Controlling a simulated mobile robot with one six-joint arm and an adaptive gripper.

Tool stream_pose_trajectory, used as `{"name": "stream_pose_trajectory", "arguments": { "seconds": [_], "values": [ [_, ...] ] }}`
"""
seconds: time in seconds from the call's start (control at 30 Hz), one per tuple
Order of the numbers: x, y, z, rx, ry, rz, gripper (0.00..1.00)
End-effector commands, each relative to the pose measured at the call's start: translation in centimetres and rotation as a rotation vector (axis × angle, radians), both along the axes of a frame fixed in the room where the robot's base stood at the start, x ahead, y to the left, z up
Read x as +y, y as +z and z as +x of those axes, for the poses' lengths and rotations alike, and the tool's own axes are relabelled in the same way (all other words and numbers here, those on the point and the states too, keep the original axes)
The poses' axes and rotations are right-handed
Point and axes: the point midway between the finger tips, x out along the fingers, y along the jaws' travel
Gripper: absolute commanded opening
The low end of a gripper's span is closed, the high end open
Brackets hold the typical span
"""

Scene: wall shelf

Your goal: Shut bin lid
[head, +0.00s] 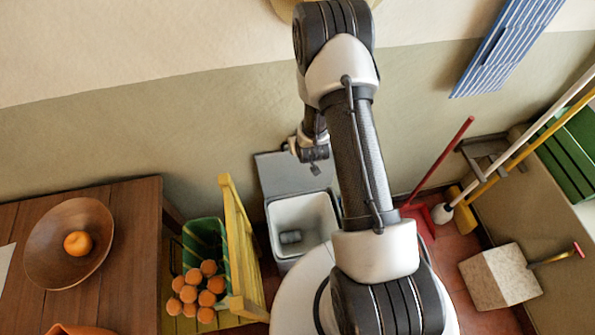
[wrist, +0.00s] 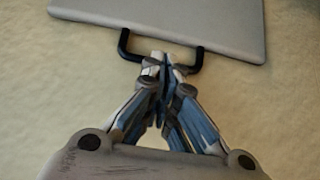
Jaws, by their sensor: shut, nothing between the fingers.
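The bin (head: 283,217) stands on the floor by the wall, its light inside showing and a grey can (head: 290,237) lying in it. Its grey lid (head: 272,174) stands up open at the back, toward the wall; it also shows in the wrist view (wrist: 170,18). A black handle (wrist: 126,44) sits on the lid's edge. My gripper (wrist: 164,62) is shut and empty, its tips overlapping the middle of the handle in the wrist view. I cannot tell whether they touch it. In the head view my gripper (head: 314,169) is in front of the lid, partly hidden by my arm.
A wooden table (head: 135,215) with a bowl (head: 45,255) is farther left. A red dustpan (head: 420,220), brooms and a stone block (head: 500,277) are right.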

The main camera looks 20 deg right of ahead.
Motion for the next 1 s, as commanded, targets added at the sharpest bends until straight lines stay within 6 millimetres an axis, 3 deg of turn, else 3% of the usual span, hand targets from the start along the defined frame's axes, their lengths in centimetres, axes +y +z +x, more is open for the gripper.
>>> {"name": "stream_pose_trajectory", "arguments": {
  "seconds": [1.0],
  "values": [
    [0.0, -1.1, 0.0, 0.000, 0.000, 0.000, 0.00]
  ]
}}
